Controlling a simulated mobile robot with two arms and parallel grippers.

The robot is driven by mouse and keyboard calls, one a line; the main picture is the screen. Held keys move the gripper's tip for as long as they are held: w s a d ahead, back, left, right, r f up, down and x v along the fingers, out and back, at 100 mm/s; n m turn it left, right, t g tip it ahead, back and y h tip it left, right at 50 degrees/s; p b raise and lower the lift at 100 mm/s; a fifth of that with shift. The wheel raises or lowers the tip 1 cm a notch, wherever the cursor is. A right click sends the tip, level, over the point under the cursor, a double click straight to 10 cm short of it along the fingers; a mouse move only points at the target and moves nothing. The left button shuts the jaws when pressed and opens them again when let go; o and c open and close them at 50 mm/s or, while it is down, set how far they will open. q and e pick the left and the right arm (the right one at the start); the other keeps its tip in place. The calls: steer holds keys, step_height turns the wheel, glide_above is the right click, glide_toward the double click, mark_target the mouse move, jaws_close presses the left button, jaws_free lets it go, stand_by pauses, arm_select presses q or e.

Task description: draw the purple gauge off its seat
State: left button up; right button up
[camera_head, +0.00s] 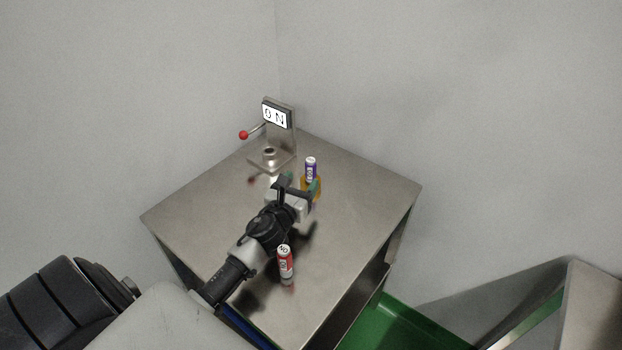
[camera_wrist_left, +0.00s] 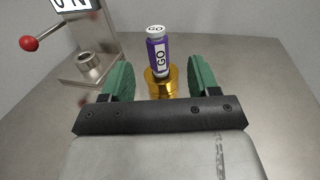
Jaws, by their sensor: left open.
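The purple gauge (camera_head: 311,168) is a small upright cylinder with a white cap and a GO label. It stands on a round gold seat (camera_head: 318,190) on the metal table. In the left wrist view the purple gauge (camera_wrist_left: 156,50) and the gold seat (camera_wrist_left: 165,84) show ahead, between the two green fingers. My left gripper (camera_head: 300,186) is open and empty, just short of the gauge; in the left wrist view its fingers (camera_wrist_left: 154,80) stand either side of the seat, apart from the gauge. The right gripper is not in view.
A metal stand with an ON sign (camera_head: 275,115), a red-ball lever (camera_head: 243,135) and an empty socket (camera_head: 269,153) is at the back. A red gauge (camera_head: 285,262) stands beside my left arm. The table's right part (camera_head: 375,190) is clear. A green surface (camera_head: 400,325) lies below.

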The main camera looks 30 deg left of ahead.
mark_target(308, 170)
arm_select(q)
steer(key=shift+w+f, duration=0.1)
steer(key=shift+w, duration=0.1)
steer(key=w, duration=0.2)
steer(key=w+a, duration=0.1)
steer(key=w, duration=0.4)
steer(key=shift+a+f, duration=0.2)
steer(key=shift+a, duration=0.15)
jaws_close()
step_height(308, 170, up, 10)
steer(key=p, duration=0.3)
steer(key=shift+p, duration=0.4)
